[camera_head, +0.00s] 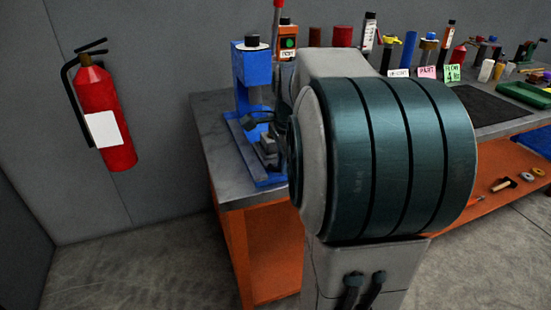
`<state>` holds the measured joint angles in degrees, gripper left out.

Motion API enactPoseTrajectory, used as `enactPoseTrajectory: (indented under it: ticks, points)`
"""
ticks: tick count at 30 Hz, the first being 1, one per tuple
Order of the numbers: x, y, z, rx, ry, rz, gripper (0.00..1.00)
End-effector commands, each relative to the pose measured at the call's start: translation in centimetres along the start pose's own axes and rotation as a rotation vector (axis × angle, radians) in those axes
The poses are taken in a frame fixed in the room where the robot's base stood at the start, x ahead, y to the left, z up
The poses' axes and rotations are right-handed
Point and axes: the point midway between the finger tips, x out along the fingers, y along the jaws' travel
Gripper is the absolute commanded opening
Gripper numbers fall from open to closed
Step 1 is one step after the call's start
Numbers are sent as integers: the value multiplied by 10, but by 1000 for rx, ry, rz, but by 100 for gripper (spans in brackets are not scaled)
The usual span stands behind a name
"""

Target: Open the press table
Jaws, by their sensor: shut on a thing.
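The blue press (252,72) stands at the left end of the workbench, with a dark round knob on top and a flat blue base. Low in front of its column is a dark grey tilted part (256,120), which looks like the press table; its angle is hard to read. My gripper (268,146) shows only as small grey parts at the press, just left of my large green and grey arm link. It is shut on what looks like the press table. Its fingertips and exact hold are too small and too covered to make out.
The workbench (216,128) has a grey top and orange frame. Bottles, cylinders and coloured cards stand along its back, right of my arm. A dark mat (490,104) and green tray (524,94) lie at right. A red fire extinguisher (105,115) hangs on the left wall. Floor at left is clear.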

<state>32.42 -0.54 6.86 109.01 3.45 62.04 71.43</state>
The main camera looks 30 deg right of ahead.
Motion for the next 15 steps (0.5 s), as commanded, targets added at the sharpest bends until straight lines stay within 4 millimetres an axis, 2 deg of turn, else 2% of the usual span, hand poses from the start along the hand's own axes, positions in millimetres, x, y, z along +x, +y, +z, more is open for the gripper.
enactPoseTrajectory:
  ticks: [7, 8, 9, 10, 15]
  points:
    - [0, -1, 0, 0, 0, -2, 0]
    - [0, -1, 0, -1, 0, -2, 19]
    - [0, -1, 1, -1, 1, -2, 30]
    - [0, -1, 1, -1, 1, -2, 32]
    - [0, -1, 1, -3, 0, -2, 32]
